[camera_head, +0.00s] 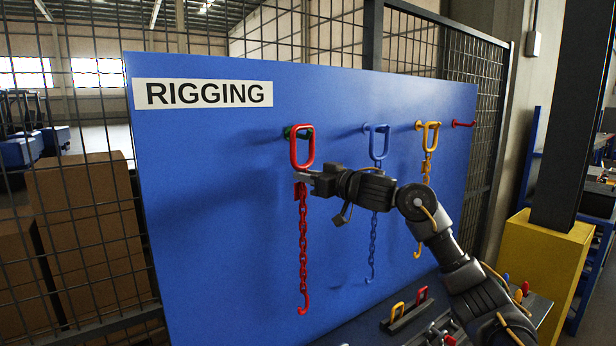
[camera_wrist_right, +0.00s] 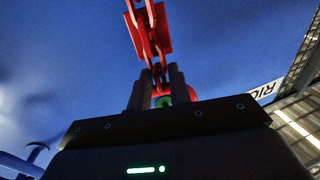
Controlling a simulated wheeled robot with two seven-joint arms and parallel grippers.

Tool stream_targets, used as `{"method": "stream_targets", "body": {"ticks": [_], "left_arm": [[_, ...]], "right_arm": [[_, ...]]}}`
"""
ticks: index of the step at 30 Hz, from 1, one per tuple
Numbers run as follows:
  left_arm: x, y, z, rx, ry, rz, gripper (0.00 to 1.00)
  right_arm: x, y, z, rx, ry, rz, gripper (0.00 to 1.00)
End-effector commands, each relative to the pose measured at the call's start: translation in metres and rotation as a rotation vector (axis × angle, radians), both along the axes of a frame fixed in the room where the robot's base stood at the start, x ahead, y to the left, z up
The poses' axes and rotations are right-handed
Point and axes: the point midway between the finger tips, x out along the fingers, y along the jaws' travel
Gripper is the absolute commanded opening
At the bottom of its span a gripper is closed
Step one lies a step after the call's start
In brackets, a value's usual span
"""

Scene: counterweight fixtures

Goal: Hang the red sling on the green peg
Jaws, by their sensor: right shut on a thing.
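The red sling (camera_head: 303,227) has a long ring at its top and a chain with a hook hanging straight down. The green peg (camera_head: 287,131) sticks out of the blue board. The ring's top overlaps the peg in the head view; I cannot tell whether it rests on it. My right gripper (camera_head: 304,176) is shut on the sling just below the ring. In the right wrist view the closed fingers (camera_wrist_right: 155,92) grip the red chain (camera_wrist_right: 150,32), and some green of the peg (camera_wrist_right: 163,101) shows behind them. My left gripper is out of view.
A blue sling (camera_head: 377,145) and a yellow sling (camera_head: 428,137) hang to the right on the board, behind my arm. A red peg (camera_head: 463,124) at the right is bare. The board (camera_head: 215,200) is clear on the left. A yellow post base (camera_head: 540,258) stands at right.

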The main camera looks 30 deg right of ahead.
Motion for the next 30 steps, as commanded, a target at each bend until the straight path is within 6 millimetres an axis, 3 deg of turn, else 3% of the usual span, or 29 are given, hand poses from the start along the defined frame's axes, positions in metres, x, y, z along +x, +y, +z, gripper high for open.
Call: {"method": "stream_targets", "body": {"ticks": [7, 8, 13, 26, 30], "left_arm": [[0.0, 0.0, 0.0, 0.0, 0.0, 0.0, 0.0], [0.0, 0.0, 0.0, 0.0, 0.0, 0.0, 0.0], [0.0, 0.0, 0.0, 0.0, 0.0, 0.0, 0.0], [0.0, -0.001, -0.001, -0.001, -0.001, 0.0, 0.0], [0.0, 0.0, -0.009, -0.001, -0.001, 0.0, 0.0]], "right_arm": [[0.0, 0.0, 0.002, 0.002, -0.005, 0.0, 0.0], [0.0, 0.0, 0.002, 0.002, -0.005, 0.0, 0.22], [0.0, 0.0, 0.002, 0.002, -0.005, 0.0, 0.44], [-0.001, 0.0, 0.0, 0.0, 0.0, 0.0, 0.45], [-0.011, -0.006, -0.002, -0.001, -0.004, 0.0, 0.45]]}}
